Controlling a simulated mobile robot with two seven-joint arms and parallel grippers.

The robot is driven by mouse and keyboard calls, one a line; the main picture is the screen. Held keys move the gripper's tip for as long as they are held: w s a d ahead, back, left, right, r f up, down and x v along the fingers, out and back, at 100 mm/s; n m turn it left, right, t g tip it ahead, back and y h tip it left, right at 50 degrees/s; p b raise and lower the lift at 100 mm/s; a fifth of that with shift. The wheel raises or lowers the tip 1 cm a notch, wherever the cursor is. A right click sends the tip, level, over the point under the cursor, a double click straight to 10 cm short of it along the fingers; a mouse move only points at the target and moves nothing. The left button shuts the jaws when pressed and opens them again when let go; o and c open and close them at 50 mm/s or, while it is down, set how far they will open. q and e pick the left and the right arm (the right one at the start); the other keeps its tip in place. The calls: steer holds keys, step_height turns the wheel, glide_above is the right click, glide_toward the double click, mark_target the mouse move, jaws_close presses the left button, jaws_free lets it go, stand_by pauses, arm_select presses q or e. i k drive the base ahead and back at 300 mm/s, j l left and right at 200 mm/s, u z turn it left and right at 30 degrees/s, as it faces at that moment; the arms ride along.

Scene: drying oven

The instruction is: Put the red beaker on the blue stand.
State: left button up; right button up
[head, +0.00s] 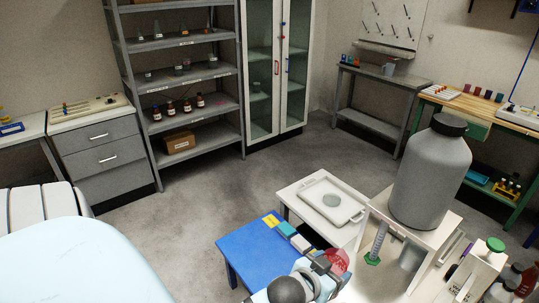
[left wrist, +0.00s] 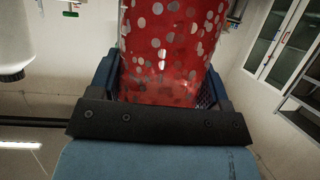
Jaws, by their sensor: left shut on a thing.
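The red beaker (head: 337,261) shows low in the head view, partly hidden by my left gripper (head: 326,265). In the left wrist view the red beaker (left wrist: 170,45), dotted with pale spots, stands between the two dark blue fingers of the gripper (left wrist: 160,85). The gripper is shut on it. A low blue-topped stand (head: 240,258) is left of the gripper, with small yellow, teal and white boxes along its right side. Part of its front is hidden by my arm. My right gripper is not in view.
A white table holds a white tray (head: 312,205) with a grey disc, behind the gripper. A large grey bottle (head: 430,175) with a black cap stands on a white stand at right, close to the arm. The left part of the blue top is bare.

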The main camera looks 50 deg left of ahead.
mark_target(267, 256)
steer(key=j, duration=0.8)
steer(key=i+j, duration=0.15)
steer(key=j, duration=0.7)
